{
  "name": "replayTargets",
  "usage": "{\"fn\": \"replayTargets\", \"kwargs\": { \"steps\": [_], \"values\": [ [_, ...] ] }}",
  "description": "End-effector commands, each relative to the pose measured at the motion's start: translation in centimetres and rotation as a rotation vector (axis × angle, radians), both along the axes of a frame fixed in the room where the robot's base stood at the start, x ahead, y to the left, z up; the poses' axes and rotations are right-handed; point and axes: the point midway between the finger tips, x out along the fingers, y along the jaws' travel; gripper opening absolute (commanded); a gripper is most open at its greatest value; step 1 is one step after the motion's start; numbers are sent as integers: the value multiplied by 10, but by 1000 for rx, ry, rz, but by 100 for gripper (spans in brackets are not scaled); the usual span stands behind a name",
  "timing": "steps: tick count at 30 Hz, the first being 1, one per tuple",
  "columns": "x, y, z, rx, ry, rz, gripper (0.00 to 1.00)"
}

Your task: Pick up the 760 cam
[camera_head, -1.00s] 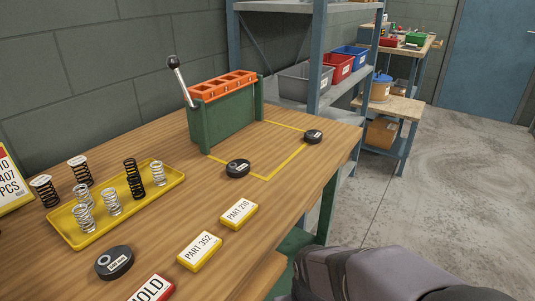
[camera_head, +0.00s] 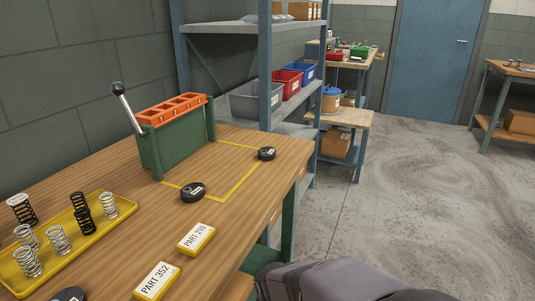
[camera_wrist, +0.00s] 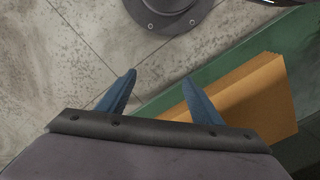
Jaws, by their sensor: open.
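Black round cams with small white labels lie on the wooden bench in the head view. One cam (camera_head: 193,192) is near the front line of the yellow outline, another cam (camera_head: 266,153) is at its right corner, and a third cam (camera_head: 70,295) is cut off at the bottom left edge. I cannot read their labels, so I cannot tell which is the 760 cam. My gripper (camera_wrist: 158,76) is open and empty in the wrist view, with two blue fingers apart above floor and a green bench part. No cam shows there.
A green coiler (camera_head: 175,140) with an orange top and lever stands on the bench (camera_head: 130,220). A yellow tray (camera_head: 45,268) of springs is at the left. Labels PART 210 (camera_head: 196,239) and PART 352 (camera_head: 156,281) lie near the front edge. A shelf rack (camera_head: 180,80) stands behind.

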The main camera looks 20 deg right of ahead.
Motion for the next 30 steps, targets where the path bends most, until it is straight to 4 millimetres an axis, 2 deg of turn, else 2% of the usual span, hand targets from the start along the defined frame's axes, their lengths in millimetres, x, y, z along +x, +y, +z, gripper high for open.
{"fn": "replayTargets", "kwargs": {
  "steps": [13, 14, 22, 26, 30],
  "values": [
    [0, 0, 0, 0, 0, 0, 60],
    [0, 0, 0, 0, 0, 0, 63],
    [0, 0, 0, 0, 0, 0, 63],
    [8, -5, 10, -10, -18, -6, 63],
    [34, -24, 38, -47, -80, -19, 63]
  ]
}}
